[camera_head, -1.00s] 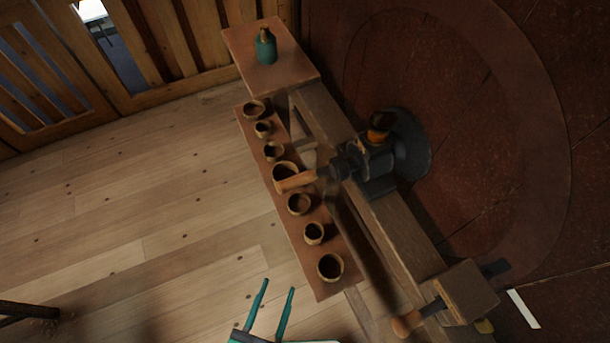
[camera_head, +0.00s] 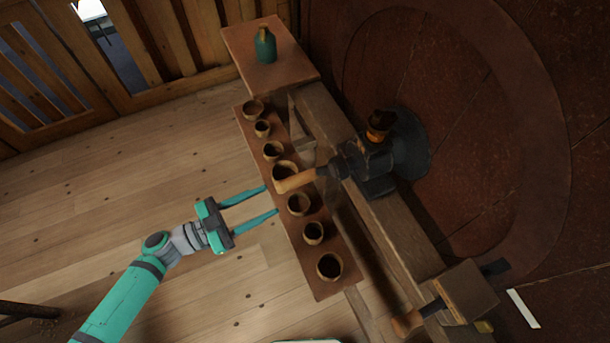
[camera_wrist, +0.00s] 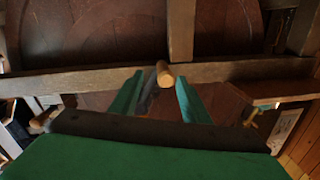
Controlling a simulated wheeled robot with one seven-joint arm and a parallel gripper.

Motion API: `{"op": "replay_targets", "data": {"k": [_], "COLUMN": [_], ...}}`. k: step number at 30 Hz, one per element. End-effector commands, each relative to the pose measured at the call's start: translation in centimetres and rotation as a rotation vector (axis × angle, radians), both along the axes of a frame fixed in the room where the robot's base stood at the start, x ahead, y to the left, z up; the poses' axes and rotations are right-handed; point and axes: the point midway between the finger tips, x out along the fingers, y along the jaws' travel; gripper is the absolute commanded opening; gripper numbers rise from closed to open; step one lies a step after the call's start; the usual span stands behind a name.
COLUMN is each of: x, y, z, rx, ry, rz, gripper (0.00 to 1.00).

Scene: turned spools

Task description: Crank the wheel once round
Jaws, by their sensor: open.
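The crank's wooden handle (camera_head: 295,181) sticks out to the left from the dark metal headstock (camera_head: 376,168) of the lathe. A dark round wheel (camera_head: 413,150) sits behind the headstock. My gripper (camera_head: 272,200) is open and empty, its two teal fingers pointing right toward the handle and apart from it. In the wrist view the handle's round end (camera_wrist: 165,77) shows between and beyond the fingertips. The crank arm behind the handle is mostly hidden there.
A narrow shelf (camera_head: 325,284) with several small round cups runs below the handle. A teal bottle (camera_head: 265,46) stands on a board at the top. A second wooden handle (camera_head: 407,323) juts out at the lower right.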

Motion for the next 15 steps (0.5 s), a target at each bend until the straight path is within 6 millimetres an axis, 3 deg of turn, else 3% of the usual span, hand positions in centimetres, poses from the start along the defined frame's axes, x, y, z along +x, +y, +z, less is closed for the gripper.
{"op": "replay_targets", "data": {"k": [3,10,15], "x": [1.4,2.4,3.2], "y": [-0.7,-1.7,-3.8], "z": [0.9,1.5,1.5], "rx": [-0.005,-0.010,-0.010], "ry": [-0.003,-0.004,-0.005], "rz": [-0.047,-0.078,-0.079], "gripper": [0.42,0.42,0.42]}}
